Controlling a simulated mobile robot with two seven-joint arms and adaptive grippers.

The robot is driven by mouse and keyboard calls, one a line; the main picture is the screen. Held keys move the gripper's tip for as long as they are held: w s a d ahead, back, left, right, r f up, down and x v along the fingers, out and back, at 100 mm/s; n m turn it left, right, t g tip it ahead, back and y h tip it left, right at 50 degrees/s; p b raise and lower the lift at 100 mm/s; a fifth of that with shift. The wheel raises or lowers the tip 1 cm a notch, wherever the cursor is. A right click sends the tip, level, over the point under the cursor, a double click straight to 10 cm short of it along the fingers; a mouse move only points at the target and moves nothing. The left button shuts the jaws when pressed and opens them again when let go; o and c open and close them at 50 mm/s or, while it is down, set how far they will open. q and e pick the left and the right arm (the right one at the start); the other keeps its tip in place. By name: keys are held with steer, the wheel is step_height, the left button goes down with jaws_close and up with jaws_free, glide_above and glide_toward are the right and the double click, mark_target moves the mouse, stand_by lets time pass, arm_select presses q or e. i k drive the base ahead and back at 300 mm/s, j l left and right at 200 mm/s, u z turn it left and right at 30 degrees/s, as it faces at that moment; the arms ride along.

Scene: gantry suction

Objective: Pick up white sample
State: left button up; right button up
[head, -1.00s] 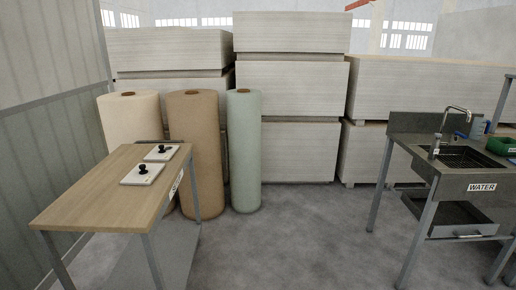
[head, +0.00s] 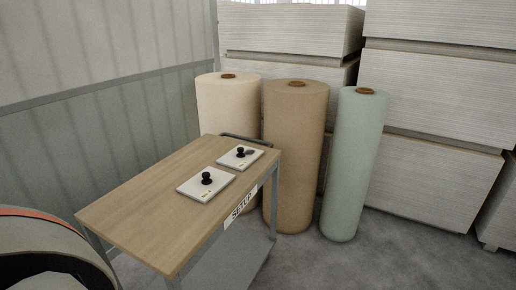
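Two flat white samples with black knobs lie on the wooden top of the cart labelled SETUP (head: 150,205). The nearer white sample (head: 190,188) lies near the cart's right edge. The farther white sample (head: 256,152) lies behind it and a little to the right, close to the cart's far end. The two lie apart, and small print on them is too small to read. Neither of my grippers shows in the head view.
Cream (head: 228,105), brown (head: 296,140) and green (head: 356,150) rolls stand upright behind the cart. Stacked pale boards (head: 450,85) fill the back. A curved grey object with an orange stripe (head: 45,245) is at lower left. Open floor (head: 370,262) lies to the right.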

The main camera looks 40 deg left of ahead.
mark_target(241, 157)
steer(key=i+u, duration=0.15)
steer(key=i, duration=0.3)
steer(key=i+l+u, duration=0.15)
steer(key=i, duration=0.3)
steer(key=i+l+u, duration=0.15)
steer(key=i, duration=0.3)
steer(key=i+l+u, duration=0.2)
steer(key=i+u, duration=0.25)
steer(key=i+l+u, duration=0.35)
steer(key=u, duration=0.15)
